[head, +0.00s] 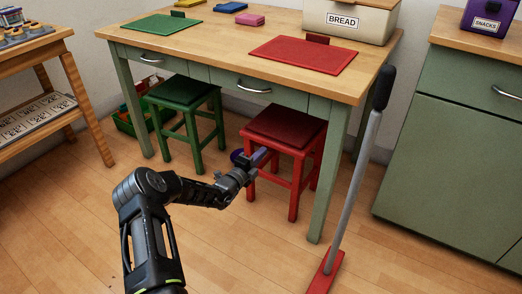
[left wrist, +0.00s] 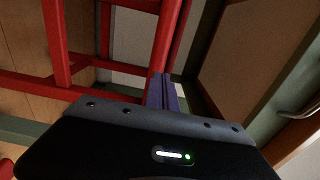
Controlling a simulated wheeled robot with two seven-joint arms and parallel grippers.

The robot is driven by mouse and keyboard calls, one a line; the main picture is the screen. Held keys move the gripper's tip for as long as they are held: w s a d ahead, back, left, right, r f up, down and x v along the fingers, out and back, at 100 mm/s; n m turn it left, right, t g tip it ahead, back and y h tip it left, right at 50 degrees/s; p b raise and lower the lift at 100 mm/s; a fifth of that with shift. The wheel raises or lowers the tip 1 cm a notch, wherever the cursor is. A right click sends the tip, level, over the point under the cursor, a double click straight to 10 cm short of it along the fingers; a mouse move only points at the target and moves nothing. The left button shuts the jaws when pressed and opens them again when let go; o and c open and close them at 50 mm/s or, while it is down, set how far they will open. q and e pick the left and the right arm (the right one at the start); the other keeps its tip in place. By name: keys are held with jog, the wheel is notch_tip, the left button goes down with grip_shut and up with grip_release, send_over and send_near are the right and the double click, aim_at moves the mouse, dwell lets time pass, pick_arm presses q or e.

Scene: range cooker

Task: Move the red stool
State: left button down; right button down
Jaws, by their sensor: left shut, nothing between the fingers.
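The red stool (head: 287,130) stands upright under the right part of the table, with a dark red seat and red legs. My left gripper (head: 262,156) is at the stool's front left side, just below the seat and close to a leg. In the left wrist view the stool's red legs and rungs (left wrist: 165,35) rise right beyond the fingers (left wrist: 166,92), which are shut with nothing between them. I cannot tell whether the fingers touch the stool. My right gripper is not in view.
A green stool (head: 184,95) stands left of the red one under the table (head: 225,45). A grey-handled tool with a red base (head: 353,190) stands in front of the table's right side. A green cabinet (head: 455,130) is at right.

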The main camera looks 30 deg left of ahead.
pick_arm(q)
jog(key=s+p, duration=0.3)
jog(key=s, duration=0.7)
jog(key=shift+s, duration=0.2)
jog(key=shift+a, duration=0.1)
